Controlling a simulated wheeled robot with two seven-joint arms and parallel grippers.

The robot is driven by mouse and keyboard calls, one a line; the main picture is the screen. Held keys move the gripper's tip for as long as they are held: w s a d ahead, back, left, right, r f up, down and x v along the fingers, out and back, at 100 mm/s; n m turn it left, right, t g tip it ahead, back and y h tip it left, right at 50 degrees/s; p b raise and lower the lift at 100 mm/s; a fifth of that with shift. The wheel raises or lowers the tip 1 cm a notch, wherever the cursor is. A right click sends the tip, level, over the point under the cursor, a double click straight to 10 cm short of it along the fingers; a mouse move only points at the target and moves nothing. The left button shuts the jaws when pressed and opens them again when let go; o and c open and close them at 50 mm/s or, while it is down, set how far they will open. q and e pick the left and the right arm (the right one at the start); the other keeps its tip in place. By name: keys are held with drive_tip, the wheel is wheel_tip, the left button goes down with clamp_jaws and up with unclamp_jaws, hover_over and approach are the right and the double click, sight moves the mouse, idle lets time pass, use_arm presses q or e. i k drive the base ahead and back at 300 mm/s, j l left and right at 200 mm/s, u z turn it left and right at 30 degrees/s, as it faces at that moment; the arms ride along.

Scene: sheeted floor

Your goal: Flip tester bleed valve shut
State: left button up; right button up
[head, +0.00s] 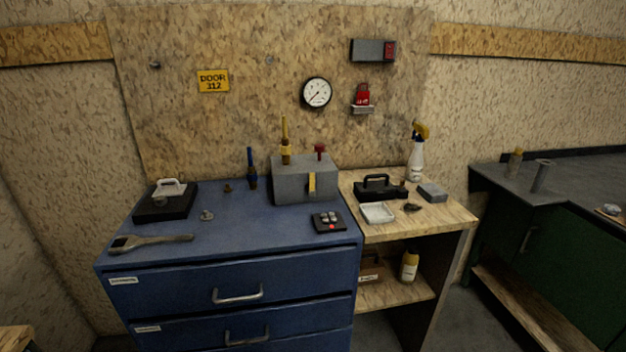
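A grey block-shaped unit (292,187), which looks like the tester, sits on the back right of the blue cabinet top. An upright yellow lever (285,140) rises from its top left. A small red handle (319,152) stands on its top right. A short yellow lever or tag (312,183) is upright on its front face. A blue-handled valve (251,168) stands upright just left of the unit. I cannot tell which of these is the bleed valve. Neither of my grippers is in view.
A wrench (150,243), a black case (165,204) and a button box (328,222) lie on the blue cabinet (230,257). A gauge (317,92) hangs above. The wooden bench (440,215) at right holds a spray bottle (416,160), a black toolbox (380,190) and a white tray (377,213).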

sight(312, 193)
drive_tip(key=i+j+z, duration=0.1)
drive_tip(key=j+z, duration=0.3)
drive_tip(key=j, duration=0.15)
drive_tip(key=j+z, duration=0.35)
drive_tip(key=j, duration=0.2)
